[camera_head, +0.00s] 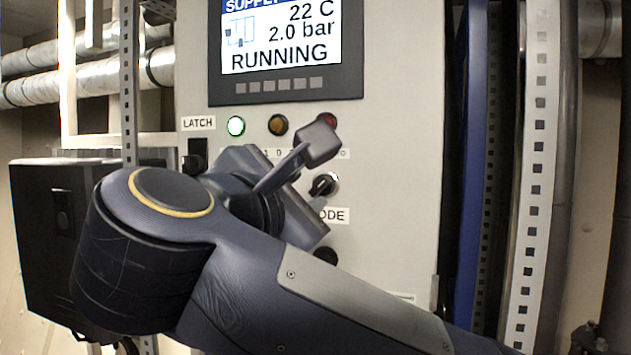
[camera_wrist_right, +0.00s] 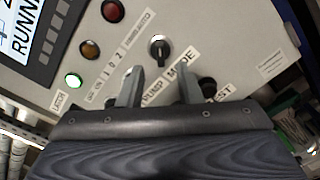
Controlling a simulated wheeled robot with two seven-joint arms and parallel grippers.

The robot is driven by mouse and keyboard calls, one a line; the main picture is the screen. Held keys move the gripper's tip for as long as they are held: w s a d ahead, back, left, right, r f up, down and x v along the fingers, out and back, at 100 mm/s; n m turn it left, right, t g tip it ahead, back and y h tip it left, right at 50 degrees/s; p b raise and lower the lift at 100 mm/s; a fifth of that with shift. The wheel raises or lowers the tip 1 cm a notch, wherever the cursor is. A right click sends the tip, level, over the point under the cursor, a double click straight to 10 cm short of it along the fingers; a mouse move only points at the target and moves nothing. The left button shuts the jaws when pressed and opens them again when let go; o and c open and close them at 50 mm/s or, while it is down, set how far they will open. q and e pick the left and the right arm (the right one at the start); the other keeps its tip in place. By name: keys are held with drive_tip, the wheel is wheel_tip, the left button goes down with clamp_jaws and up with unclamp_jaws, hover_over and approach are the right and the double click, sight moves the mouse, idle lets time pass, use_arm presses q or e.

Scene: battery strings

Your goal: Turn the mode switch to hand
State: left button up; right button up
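The mode switch (camera_head: 324,184) is a round knob with a dark handle on the grey panel, just above a label reading "ODE" in the head view. In the right wrist view the switch (camera_wrist_right: 159,48) shows whole, its handle running roughly up and down the picture. My right gripper (camera_wrist_right: 160,74) is open and empty. Its two fingers stand apart, either side of the knob's line and short of it in that picture, covering part of the labels. In the head view one finger (camera_head: 318,143) shows beside the switch. My left gripper is not in view.
Green, amber and red lamps (camera_head: 236,126) sit above the switch, under a display (camera_head: 285,55) reading RUNNING. A black latch switch (camera_head: 195,157) is at left. Another dark knob (camera_wrist_right: 208,88) is near the right finger in the wrist view. A black box (camera_head: 45,230) stands left.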

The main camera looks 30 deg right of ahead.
sight(320, 185)
drive_tip(key=p+x, duration=0.1)
drive_tip(key=x, duration=0.4)
drive_tip(key=shift+w+d, duration=0.2)
drive_tip(key=shift+d, duration=0.1)
clamp_jaws()
